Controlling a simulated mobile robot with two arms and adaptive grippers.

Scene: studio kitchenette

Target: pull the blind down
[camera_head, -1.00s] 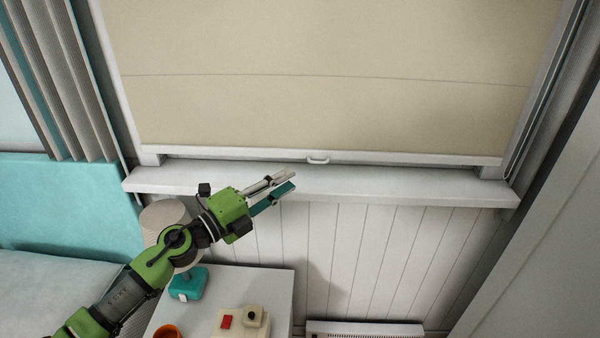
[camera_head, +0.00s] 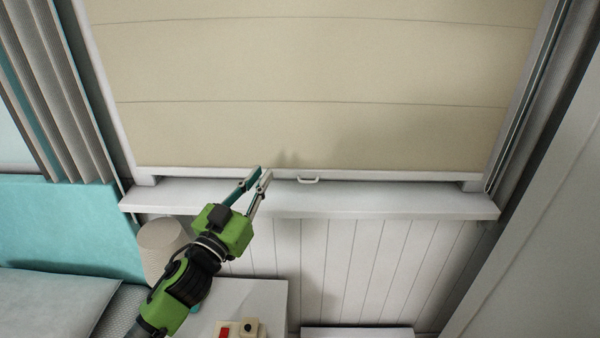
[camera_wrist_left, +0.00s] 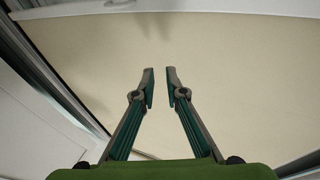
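The beige blind (camera_head: 310,135) hangs over the window, with its white bottom bar (camera_head: 400,177) just above the sill. A small white loop handle (camera_head: 308,180) sits on the bar near its middle. My left gripper (camera_head: 264,171) is to the left of the handle, its fingertips overlapping the bar in the head view; I cannot tell whether they touch it. In the left wrist view its fingers (camera_wrist_left: 160,72) are apart with nothing between them, against the beige blind (camera_wrist_left: 230,70). A white bar (camera_wrist_left: 230,6) crosses the top there. My right gripper is not in view.
The white sill (camera_head: 400,202) juts out below the blind. A beige lampshade (camera_head: 160,243) and a white table (camera_head: 265,295) with small items stand below. A grey curtain (camera_head: 60,100) hangs at the left, above a turquoise headboard (camera_head: 70,225). A pale panel stands at the right.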

